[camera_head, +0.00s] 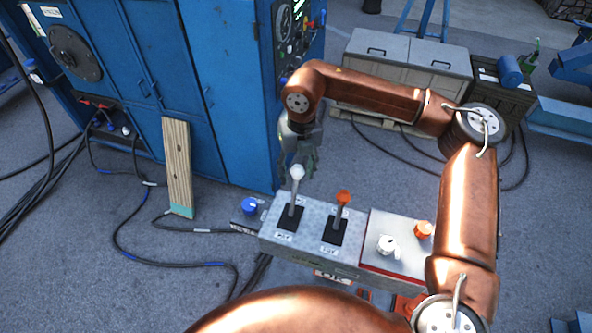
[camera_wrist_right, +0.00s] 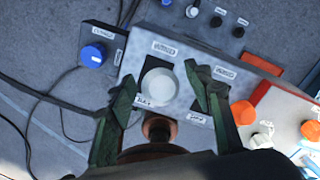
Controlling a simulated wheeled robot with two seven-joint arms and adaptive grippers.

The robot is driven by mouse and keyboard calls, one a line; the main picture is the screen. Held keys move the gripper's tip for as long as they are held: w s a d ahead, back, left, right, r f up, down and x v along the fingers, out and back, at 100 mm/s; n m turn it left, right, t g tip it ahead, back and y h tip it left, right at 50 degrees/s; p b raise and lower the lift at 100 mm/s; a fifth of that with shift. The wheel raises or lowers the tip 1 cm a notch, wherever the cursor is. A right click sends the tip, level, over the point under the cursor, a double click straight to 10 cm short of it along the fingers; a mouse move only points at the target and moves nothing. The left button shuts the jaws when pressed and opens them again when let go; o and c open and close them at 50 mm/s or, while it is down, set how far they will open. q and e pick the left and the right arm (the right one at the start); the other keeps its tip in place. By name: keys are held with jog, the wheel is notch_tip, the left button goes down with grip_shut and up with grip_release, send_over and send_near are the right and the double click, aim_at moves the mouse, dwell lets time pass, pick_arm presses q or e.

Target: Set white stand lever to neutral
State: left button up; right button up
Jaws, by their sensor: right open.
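The white stand lever (camera_head: 297,173) rises from a black slot on the left part of a grey control box (camera_head: 272,240). An orange-knobbed lever (camera_head: 343,197) stands to its right. My right gripper (camera_head: 300,148) reaches down from behind the white knob in the head view. In the right wrist view, the open fingers of the right gripper (camera_wrist_right: 158,78) stand on either side of the white knob (camera_wrist_right: 160,87). Gaps show between fingers and knob there. The knob hides most of the lever's slot, so its exact tilt is hard to tell. My left gripper is out of view.
A panel with a white knob (camera_head: 386,244) and an orange knob (camera_head: 422,230) adjoins the box on the right. A small box with a blue button (camera_head: 249,205) is on the left. A blue cabinet (camera_head: 235,90) stands behind. Cables (camera_head: 120,235) lie on the floor.

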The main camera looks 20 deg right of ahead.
jog(key=shift+c, duration=0.6)
grip_shut()
